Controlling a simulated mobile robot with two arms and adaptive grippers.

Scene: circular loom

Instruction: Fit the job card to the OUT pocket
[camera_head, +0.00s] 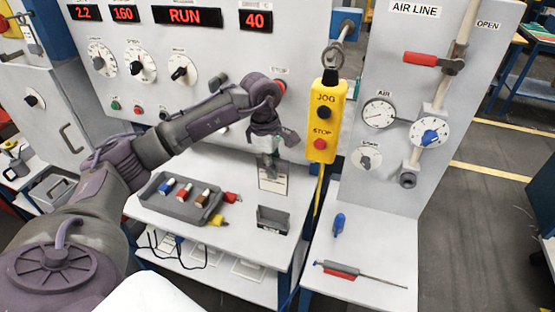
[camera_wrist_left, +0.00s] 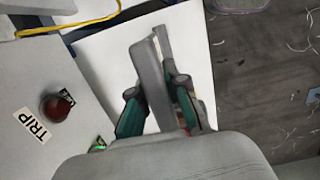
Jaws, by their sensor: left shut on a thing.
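My left gripper (camera_head: 268,148) is in front of the control panel, above the white bench, pointing down. It is shut on a thin, flat grey thing (camera_wrist_left: 150,85), seen nearly edge-on between the green-padded fingers in the left wrist view. In the head view a pale card with a dark edge (camera_head: 273,181) shows just below the fingers; I take it to be the job card, though its upper end is hard to make out. A small open dark box (camera_head: 273,219) stands on the bench below it. No OUT label is readable. My right gripper is not in view.
A grey tray (camera_head: 160,209) with several coloured pieces lies on the bench to the left. A yellow JOG/STOP pendant (camera_head: 325,122) hangs right of the gripper. A red TRIP button (camera_wrist_left: 57,106) shows in the wrist view. A blue piece (camera_head: 339,224) and a grey-red tool (camera_head: 345,271) lie on the right-hand bench.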

